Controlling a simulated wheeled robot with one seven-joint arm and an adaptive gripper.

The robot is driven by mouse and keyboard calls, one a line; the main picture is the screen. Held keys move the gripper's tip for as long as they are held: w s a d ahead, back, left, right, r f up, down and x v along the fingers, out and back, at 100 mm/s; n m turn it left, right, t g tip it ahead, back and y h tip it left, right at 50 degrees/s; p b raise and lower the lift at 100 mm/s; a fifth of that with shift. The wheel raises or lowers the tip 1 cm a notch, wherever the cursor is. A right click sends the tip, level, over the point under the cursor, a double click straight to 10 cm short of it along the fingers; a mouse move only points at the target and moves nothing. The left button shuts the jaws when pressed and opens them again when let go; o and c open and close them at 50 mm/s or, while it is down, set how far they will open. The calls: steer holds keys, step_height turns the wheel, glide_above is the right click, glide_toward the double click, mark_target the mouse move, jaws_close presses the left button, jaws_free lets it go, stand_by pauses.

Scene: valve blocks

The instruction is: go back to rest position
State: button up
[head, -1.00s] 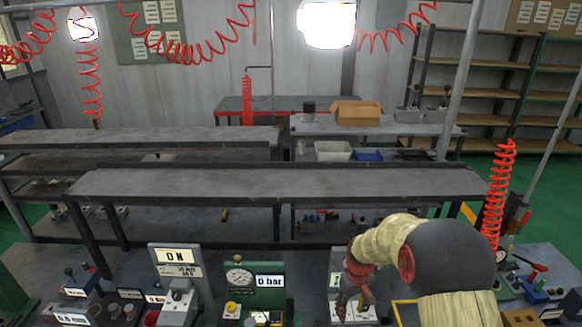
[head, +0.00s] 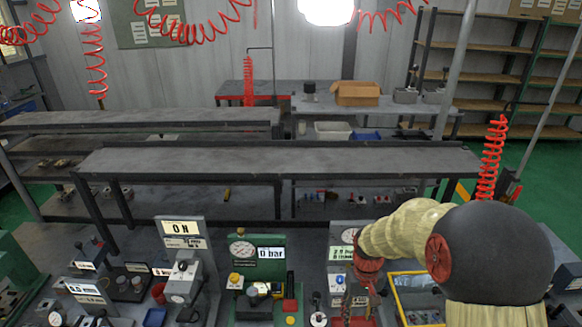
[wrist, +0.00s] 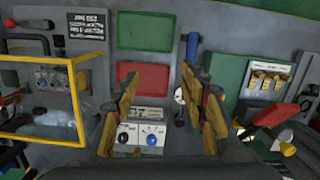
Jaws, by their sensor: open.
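My gripper (wrist: 165,112) is open in the wrist view, with its two yellow-brown fingers wide apart and nothing between them. Below and between the fingers lies a pale panel (wrist: 140,138) with a black knob and a blue knob (wrist: 149,140). In the head view my arm reaches in from the right, and my gripper (head: 360,300) hangs over the bench at the lower right, in front of a grey station with a gauge (head: 348,235). The fingertips are small and partly blurred there.
A yellow-framed clear box (head: 415,290) stands right of my gripper; it also shows in the wrist view (wrist: 40,105). A green gauge block (head: 257,262) and a grey "0 N" station (head: 183,262) stand to the left. A long empty bench (head: 270,160) lies behind.

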steer(key=s+r+t+b, duration=0.3)
steer(key=s+r+b, duration=0.3)
steer(key=s, duration=0.3)
steer(key=s+r+m+t+b, duration=0.1)
steer(key=s+r+t+b, duration=0.3)
steer(key=s+b, duration=0.5)
steer(key=shift+s+r+m, duration=0.3)
steer(key=shift+s+r, duration=0.4)
steer(key=shift+r, duration=0.25)
steer(key=shift+w+a, duration=0.1)
